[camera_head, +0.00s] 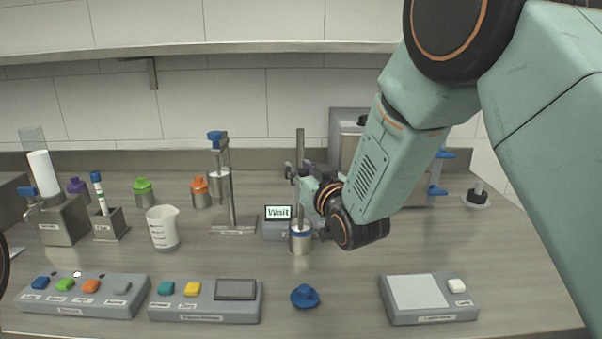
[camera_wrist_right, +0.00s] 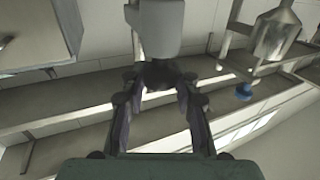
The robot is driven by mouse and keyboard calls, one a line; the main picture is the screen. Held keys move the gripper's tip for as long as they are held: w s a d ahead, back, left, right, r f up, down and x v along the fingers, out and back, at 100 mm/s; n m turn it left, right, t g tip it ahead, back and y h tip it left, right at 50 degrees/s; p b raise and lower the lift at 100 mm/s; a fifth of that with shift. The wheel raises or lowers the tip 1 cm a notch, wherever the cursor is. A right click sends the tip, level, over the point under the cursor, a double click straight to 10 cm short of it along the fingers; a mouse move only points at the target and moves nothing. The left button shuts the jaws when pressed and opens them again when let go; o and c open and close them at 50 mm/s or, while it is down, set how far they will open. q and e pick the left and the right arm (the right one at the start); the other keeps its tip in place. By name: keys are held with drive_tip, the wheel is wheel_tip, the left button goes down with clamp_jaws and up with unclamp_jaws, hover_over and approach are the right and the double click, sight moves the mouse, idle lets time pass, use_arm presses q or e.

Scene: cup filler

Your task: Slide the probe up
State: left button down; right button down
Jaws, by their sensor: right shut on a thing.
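A probe stand (camera_head: 300,150) with an upright grey rod rises behind a small display (camera_head: 278,212) that reads "Wait". A metal cup with a blue band (camera_head: 300,243) stands at the foot of the rod. My right gripper (camera_head: 300,176) is at the rod above the cup, reaching in from the right. In the right wrist view its fingers (camera_wrist_right: 158,88) are shut on a light grey block, the probe (camera_wrist_right: 158,28). In the head view my gripper and wrist partly hide the probe, and its tip cannot be made out. My left gripper is not in view.
A blue lid (camera_head: 305,296) lies in front of the cup. Button panels (camera_head: 75,295) and a flat grey scale (camera_head: 418,292) line the front. The counter right of my wrist is mostly clear.

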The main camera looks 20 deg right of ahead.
wheel_tip(320, 180, up, 6)
drive_tip(key=p, duration=0.3)
drive_tip(key=shift+w, duration=0.15)
drive_tip(key=c, duration=1)
unclamp_jaws()
drive_tip(key=shift+f, duration=0.1)
drive_tip(key=shift+f, duration=0.1)
drive_tip(key=s, duration=0.4)
drive_tip(key=s+d, duration=0.1)
drive_tip(key=s, duration=0.7)
drive_tip(key=shift+s+d, duration=0.1)
drive_tip(key=shift+d, duration=0.05)
